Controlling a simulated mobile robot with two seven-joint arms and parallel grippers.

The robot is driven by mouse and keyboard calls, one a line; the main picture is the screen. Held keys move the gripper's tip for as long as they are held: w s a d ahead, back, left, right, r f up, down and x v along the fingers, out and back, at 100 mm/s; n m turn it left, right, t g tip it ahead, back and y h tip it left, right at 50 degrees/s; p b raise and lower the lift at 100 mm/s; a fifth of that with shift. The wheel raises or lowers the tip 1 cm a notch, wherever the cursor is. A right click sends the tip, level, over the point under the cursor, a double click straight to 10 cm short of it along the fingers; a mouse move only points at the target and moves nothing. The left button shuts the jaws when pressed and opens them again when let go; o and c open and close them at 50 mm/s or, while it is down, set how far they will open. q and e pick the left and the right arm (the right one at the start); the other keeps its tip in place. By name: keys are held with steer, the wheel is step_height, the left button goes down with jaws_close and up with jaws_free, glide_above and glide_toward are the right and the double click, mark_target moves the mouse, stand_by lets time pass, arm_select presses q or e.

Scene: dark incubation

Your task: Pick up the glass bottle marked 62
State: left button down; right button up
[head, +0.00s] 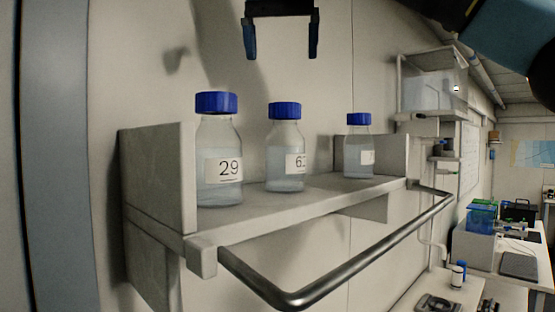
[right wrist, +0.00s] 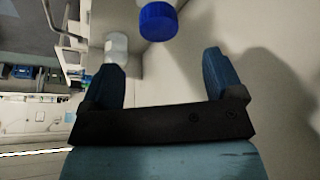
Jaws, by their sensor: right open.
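The glass bottle marked 62 (head: 285,150) stands upright on a wall shelf in the head view, between two similar bottles. It has a blue cap, clear liquid and a white label whose second digit is partly cut off by the curve. My right gripper (head: 281,40) is open and empty, above the bottle and apart from its cap. In the right wrist view, my open gripper (right wrist: 165,85) has a blue cap (right wrist: 158,20) beyond its fingertips; no number shows there. My left gripper is not in view.
A bottle marked 29 (head: 218,155) stands to the left and another blue-capped bottle (head: 358,148) to the right. The shelf (head: 250,215) has a raised left end block, and a metal rail (head: 340,268) runs along its front. The wall is close behind.

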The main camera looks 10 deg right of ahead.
glide_above(285, 118)
steer(key=f, duration=0.5)
steer(key=shift+w+f+p, duration=0.25)
steer(key=shift+w+p, duration=0.1)
steer(key=shift+w+f, duration=0.1)
steer(key=shift+f, duration=0.3)
steer(key=p+x, duration=0.1)
steer(key=x, duration=0.2)
steer(key=shift+w+d+f+p, duration=0.15)
steer(key=shift+f+p, duration=0.1)
steer(key=shift+p, duration=0.15)
steer(key=shift+w+f, duration=0.2)
steer(key=shift+f, duration=0.4)
steer(key=c, duration=1.4)
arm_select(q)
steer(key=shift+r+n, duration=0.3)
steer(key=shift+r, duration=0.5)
arm_select(e)
steer(key=shift+r, duration=0.1)
jaws_close()
